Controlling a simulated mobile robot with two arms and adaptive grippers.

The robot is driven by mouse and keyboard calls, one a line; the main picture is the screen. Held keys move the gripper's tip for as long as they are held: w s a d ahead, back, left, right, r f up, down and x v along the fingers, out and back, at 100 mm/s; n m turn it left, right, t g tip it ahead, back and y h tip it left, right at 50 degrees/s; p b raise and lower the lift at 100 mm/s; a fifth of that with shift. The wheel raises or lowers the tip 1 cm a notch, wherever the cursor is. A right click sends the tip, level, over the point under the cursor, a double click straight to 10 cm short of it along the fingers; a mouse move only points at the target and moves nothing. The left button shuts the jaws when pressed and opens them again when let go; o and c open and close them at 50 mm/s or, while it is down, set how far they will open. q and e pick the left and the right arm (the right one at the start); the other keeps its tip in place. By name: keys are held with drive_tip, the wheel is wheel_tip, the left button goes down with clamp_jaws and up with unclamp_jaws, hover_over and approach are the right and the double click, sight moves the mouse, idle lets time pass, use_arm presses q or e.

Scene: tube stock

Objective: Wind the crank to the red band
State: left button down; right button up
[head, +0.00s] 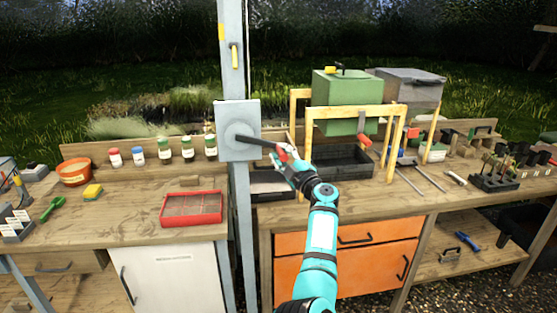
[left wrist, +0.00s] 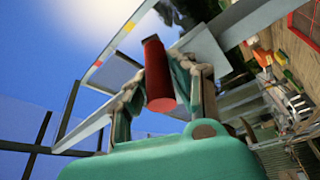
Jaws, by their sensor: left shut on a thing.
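The crank has a dark arm (head: 258,143) that runs from the hub of a grey plate (head: 236,117) on the post, pointing right and slightly down. Its red handle (left wrist: 160,75) lies between the fingers of my left gripper (head: 285,163), which is shut on it. In the head view, most of the handle (head: 283,154) is hidden by the gripper. In the left wrist view, a red band (left wrist: 130,27) and a yellow band (left wrist: 98,63) show on a pale post. My right gripper is not in view.
The post (head: 231,60) stands between two workbenches. A red-framed tray (head: 192,208) and several jars sit on the left bench. A yellow wooden frame (head: 352,111) and a green box (head: 346,100) stand right of my left gripper, with a black tray (head: 340,162) below.

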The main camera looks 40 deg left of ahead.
use_arm(q)
drive_tip(key=shift+w+d+r+n, duration=0.15)
drive_tip(key=shift+r+n, duration=0.1)
drive_tip(key=shift+r, duration=0.25)
drive_tip(key=shift+w+d+r+n, duration=0.15)
drive_tip(key=shift+r+n, duration=0.1)
drive_tip(key=shift+r, duration=0.2)
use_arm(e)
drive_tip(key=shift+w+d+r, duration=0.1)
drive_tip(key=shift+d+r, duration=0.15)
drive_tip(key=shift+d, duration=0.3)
use_arm(q)
drive_tip(key=shift+a, duration=0.1)
drive_tip(key=c, duration=1.3)
unclamp_jaws()
drive_tip(key=shift+o, duration=1.1)
drive_tip(key=shift+w, duration=0.1)
drive_tip(key=shift+f, duration=0.2)
